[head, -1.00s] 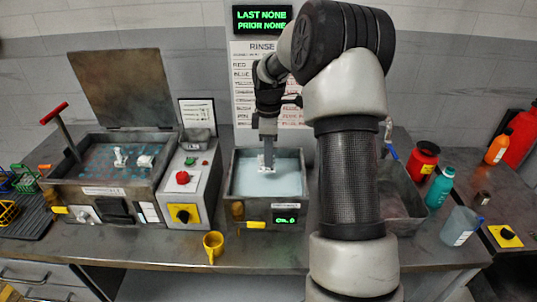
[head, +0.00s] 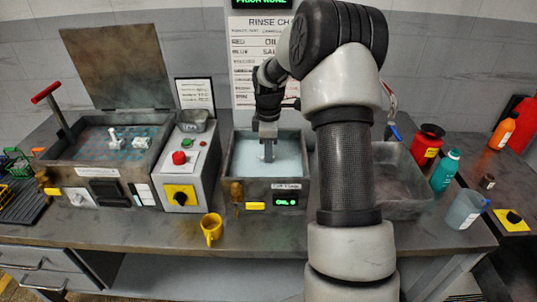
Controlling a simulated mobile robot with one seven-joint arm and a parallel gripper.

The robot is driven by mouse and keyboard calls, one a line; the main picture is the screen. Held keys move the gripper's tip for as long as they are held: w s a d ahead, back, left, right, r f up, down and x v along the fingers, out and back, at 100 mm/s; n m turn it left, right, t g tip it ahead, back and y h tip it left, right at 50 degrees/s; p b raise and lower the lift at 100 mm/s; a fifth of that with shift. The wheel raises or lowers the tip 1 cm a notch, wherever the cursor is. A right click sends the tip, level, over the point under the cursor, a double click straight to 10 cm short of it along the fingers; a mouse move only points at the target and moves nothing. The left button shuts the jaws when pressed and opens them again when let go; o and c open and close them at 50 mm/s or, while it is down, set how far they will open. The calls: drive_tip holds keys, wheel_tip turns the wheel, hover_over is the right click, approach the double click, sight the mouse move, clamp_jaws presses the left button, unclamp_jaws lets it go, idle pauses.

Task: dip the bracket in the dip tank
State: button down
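The dip tank (head: 232,170) is a grey open metal tank in the middle of the bench, filled with pale bluish liquid (head: 290,165). My gripper (head: 268,156) points straight down inside it, with its narrow finger ends at or under the liquid surface. The fingers look close together. The bracket, seen pale at the fingertips a second ago, is now hidden in the liquid below them. The tank's front carries a small green-lit display (head: 286,199) that seems to read "OIL" and a digit.
Left stands another open tank (head: 60,175) with its lid raised and white parts (head: 140,142) in it. A control box (head: 185,182) stands between the tanks. A yellow mug (head: 211,229) is in front. A grey basin (head: 402,207) and bottles (head: 444,172) are right.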

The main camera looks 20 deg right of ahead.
drive_tip(key=shift+f+b, duration=1.1)
drive_tip(key=shift+f, duration=1.25)
idle(2.0)
wheel_tip(320, 180, up, 16)
drive_tip(key=p, duration=1.1)
idle(0.4)
idle(1.3)
